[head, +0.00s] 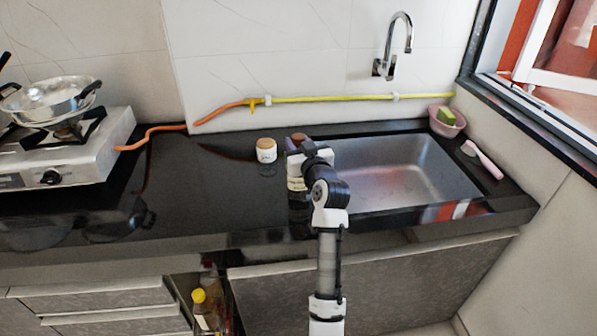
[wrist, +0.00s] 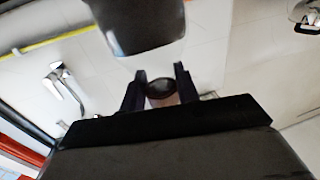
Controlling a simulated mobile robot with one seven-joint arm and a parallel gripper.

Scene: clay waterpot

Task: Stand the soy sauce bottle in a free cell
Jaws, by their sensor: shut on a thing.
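My gripper (head: 297,162) is over the counter by the sink's left edge, partly hidden by my wrist. It is shut on a bottle-like thing with a pale label (head: 296,184); a brown top shows above the jaws. In the wrist view the fingers (wrist: 158,88) close around a dark, round part with a pale part under it. I cannot tell for certain that this is the soy sauce bottle. Below the counter, an open pull-out compartment (head: 183,284) holds a yellow-capped bottle (head: 199,297) and a darker bottle (head: 209,268). Its cells cannot be made out.
A white jar with a brown lid (head: 266,151) stands left of my gripper. The sink (head: 400,175) is to the right, with a pink bowl (head: 447,122) and a brush (head: 482,160) beyond. A stove (head: 60,160) stands far left. The counter between is clear.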

